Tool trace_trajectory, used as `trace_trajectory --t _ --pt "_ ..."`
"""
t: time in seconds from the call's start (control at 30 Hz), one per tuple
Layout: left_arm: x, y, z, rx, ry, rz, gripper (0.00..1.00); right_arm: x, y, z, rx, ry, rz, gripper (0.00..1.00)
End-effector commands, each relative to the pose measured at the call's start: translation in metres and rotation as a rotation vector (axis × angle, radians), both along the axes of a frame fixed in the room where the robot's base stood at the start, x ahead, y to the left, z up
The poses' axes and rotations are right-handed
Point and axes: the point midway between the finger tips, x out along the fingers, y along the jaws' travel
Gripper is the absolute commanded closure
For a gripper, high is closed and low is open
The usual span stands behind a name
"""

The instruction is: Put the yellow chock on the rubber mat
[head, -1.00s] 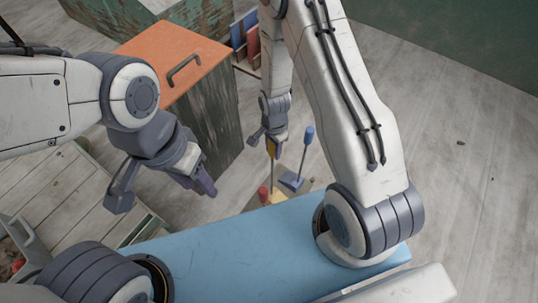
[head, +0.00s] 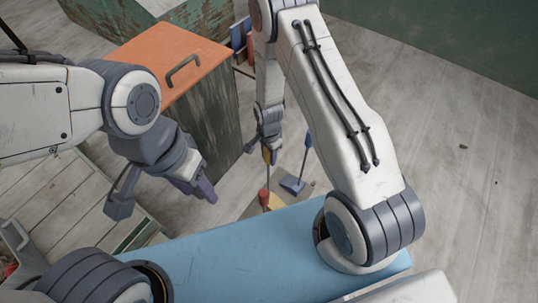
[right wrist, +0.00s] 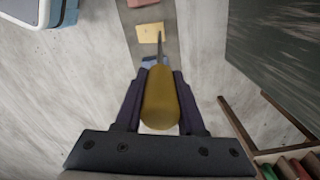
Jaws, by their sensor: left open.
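My right gripper (head: 267,147) is shut on the handle of the yellow chock (head: 267,157). In the right wrist view the yellow handle (right wrist: 160,105) lies between both fingers (right wrist: 160,75), and its thin dark shaft runs away from me towards a yellow block (right wrist: 150,33). Whether that block touches the surface below is hard to tell. A grey-brown flat patch, apparently the rubber mat (right wrist: 143,12), lies beneath it on the floor. It is mostly hidden in the head view. My left gripper (head: 200,188) is open and empty, well left of the chock.
A blue chock (head: 293,185) with an upright blue handle stands just right of my right gripper. A red handle (head: 264,198) stands close in front. An orange-topped cabinet (head: 165,55) is to the left. Wooden slats (head: 50,190) lie at the left.

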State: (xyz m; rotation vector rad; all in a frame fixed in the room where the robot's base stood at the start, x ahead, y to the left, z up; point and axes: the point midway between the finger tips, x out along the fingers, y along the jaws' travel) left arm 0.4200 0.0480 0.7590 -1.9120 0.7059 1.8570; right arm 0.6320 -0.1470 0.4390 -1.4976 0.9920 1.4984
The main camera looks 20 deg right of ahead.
Motion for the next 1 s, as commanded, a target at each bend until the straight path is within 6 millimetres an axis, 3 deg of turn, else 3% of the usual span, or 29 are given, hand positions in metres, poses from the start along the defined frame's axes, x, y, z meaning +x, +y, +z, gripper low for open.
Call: trace_trajectory --t 0.03,0.07,0.1,0.47,1.0 --pt "0.0 0.0 0.0 0.0 0.0 0.0 0.5 0.0 0.0 0.0 0.0 0.0 0.0 0.46" --pt "0.0 0.0 0.0 0.0 0.0 0.0 0.5 0.0 0.0 0.0 0.0 0.0 0.0 0.35" --pt "0.0 0.0 0.0 0.0 0.0 0.0 0.5 0.0 0.0 0.0 0.0 0.0 0.0 0.31" --pt "0.0 0.0 0.003 0.0 0.0 0.0 0.5 0.0 0.0 0.006 0.0 -0.001 0.001 0.31" --pt "0.0 0.0 0.034 0.0 0.0 0.0 0.5 0.001 0.0 0.107 0.0 -0.003 0.001 0.31"
